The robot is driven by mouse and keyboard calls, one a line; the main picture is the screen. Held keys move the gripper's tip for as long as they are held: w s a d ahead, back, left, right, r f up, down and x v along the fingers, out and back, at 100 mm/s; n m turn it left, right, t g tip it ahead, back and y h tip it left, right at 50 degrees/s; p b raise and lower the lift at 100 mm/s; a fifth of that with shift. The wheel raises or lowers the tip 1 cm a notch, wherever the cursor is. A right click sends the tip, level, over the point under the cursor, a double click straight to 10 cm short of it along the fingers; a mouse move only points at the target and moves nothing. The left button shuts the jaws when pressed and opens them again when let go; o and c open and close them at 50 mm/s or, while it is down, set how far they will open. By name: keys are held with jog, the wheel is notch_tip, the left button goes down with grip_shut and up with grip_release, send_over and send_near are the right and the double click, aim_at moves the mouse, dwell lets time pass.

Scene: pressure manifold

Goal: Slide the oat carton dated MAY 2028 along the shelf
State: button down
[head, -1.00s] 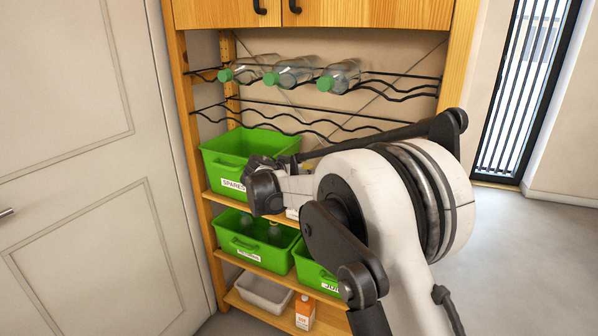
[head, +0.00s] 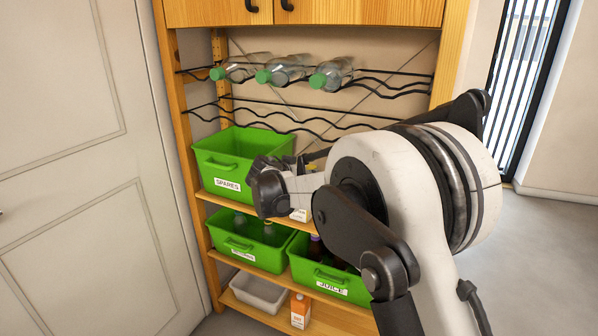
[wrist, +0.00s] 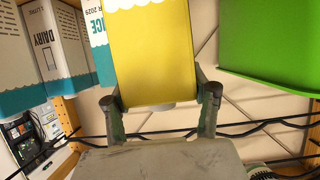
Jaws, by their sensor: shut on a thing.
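A yellow carton (wrist: 148,45) fills the middle of the wrist view, between the two fingers of my gripper (wrist: 160,98). The fingers are shut on its sides. No lettering or date shows on the face I see, so I cannot read whether it is the MAY 2028 oat carton. In the head view only a small yellow patch (head: 312,167) shows behind my arm, and the fingertips are hidden.
In the wrist view a teal-and-white carton (wrist: 96,38) stands close beside the yellow one, and a DAIRY carton (wrist: 48,45) is farther left. The green SPARES bin (head: 228,165) stands left on the shelf; a gap separates it from the yellow carton.

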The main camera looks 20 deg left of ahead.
jog(key=d+b, duration=0.1)
jog(key=d, duration=0.9)
jog(key=shift+s, duration=0.25)
dwell(1.2)
jog(key=shift+d, duration=0.1)
jog(key=c, duration=0.6)
grip_release()
